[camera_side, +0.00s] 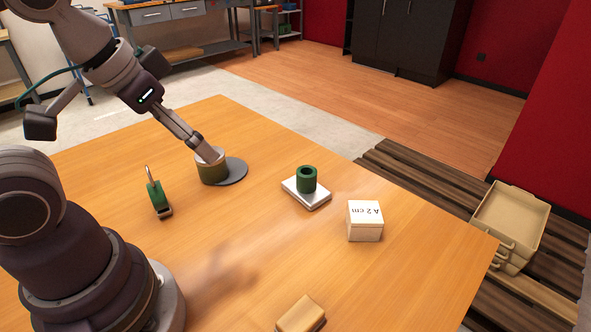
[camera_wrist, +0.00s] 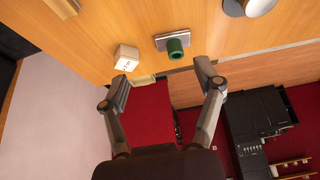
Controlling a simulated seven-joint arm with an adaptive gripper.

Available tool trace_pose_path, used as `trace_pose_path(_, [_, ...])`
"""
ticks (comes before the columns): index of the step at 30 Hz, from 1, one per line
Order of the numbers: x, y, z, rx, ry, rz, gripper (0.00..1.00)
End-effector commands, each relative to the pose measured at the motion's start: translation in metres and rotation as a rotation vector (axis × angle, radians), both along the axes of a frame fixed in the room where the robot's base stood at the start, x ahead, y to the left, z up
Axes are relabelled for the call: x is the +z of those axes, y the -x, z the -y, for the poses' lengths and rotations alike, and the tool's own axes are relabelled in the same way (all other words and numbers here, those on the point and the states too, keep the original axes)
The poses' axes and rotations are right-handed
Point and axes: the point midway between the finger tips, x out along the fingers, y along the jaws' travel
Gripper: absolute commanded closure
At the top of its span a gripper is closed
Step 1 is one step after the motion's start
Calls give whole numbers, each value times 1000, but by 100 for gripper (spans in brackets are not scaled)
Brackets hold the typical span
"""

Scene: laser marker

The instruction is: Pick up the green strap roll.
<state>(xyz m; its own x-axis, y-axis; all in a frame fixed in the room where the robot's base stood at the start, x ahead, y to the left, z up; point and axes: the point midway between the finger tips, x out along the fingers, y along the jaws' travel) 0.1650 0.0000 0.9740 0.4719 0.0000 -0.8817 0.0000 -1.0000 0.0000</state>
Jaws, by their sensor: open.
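The green strap roll (camera_side: 306,181) is a short dark green cylinder with a hole in its top. It stands upright on a pale square plate (camera_side: 292,187) near the middle of the table. In the wrist view the roll (camera_wrist: 176,49) and the plate (camera_wrist: 160,42) show beyond my fingers, apart from them. My gripper (camera_wrist: 162,83) is open, with nothing between its fingers. In the side view my gripper (camera_side: 198,142) is to the left of the roll, by a round tan container (camera_side: 212,174); whether it touches the container is unclear.
The container stands on a dark round disc (camera_side: 236,171). A green upright tool (camera_side: 157,196) is at left. A white labelled box (camera_side: 364,222) stands right of the plate, and a tan block (camera_side: 300,315) lies at the front. Trays (camera_side: 511,222) sit beyond the table's right edge.

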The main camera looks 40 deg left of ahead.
Motion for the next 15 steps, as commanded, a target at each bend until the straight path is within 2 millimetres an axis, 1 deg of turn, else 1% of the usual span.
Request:
trace_pose_path(2, [0,0,0,0,0,0,33])
trace_pose_path(4, [0,0,0,0,0,0,41])
trace_pose_path(12, [0,0,0,3,1,-1,41])
trace_pose_path(14, [-1,-2,-6,48,10,-18,41])
trace_pose_path(15, [-3,-5,-14,117,23,-47,41])
